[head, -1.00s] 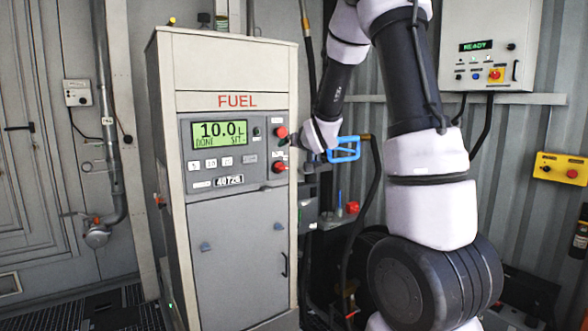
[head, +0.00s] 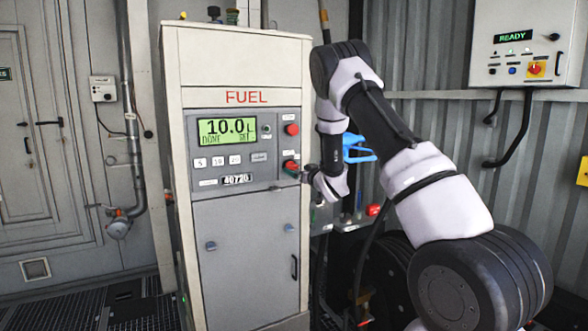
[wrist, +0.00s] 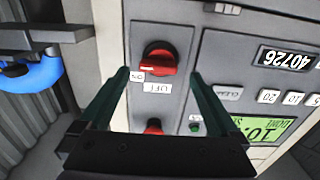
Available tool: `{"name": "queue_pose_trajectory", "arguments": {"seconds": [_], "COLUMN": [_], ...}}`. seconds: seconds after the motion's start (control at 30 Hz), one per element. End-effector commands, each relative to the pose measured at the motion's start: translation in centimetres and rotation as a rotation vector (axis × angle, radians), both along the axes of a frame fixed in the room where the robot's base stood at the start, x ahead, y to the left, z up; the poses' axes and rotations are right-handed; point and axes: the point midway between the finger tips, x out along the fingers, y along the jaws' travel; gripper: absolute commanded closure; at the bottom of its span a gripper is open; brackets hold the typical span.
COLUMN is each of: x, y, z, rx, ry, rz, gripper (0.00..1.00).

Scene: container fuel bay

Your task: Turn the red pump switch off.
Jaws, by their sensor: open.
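The red pump switch (head: 291,167) is the lower red control on the fuel dispenser's grey panel. In the wrist view the red switch (wrist: 160,60) shows upside down, its handle lying roughly crosswise beside a small label, with an OFF label close by. My gripper (wrist: 160,76) is open, one finger on each side of the switch in that view. I cannot tell whether the fingers touch it. In the head view my gripper (head: 303,175) is at the panel's right edge beside the switch, its fingers small and partly hidden.
A second red control (head: 291,129) sits above the switch. The dispenser display (head: 228,131) reads 10.0 L, DONE. A blue-handled nozzle (head: 357,150) hangs right of the dispenser, behind my arm. A wall box (head: 527,45) showing READY is at the upper right.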

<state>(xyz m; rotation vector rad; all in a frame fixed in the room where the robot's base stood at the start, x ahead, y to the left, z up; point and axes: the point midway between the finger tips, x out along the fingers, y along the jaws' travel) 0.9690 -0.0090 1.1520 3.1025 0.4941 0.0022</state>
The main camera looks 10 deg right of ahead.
Motion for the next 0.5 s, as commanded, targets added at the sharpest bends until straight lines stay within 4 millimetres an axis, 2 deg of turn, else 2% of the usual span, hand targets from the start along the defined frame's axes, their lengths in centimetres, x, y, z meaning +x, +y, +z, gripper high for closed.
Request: {"name": "queue_pose_trajectory", "arguments": {"seconds": [0.03,0.2,0.5], "x": [0.9,3.1,4.1], "y": [0.3,0.9,1.3], "z": [0.0,0.0,0.0], "rx": [-0.002,-0.001,0.000], "ry": [-0.002,0.000,0.001], "rz": [0.001,-0.001,-0.002], "gripper": [0.03,0.03,0.03]}}
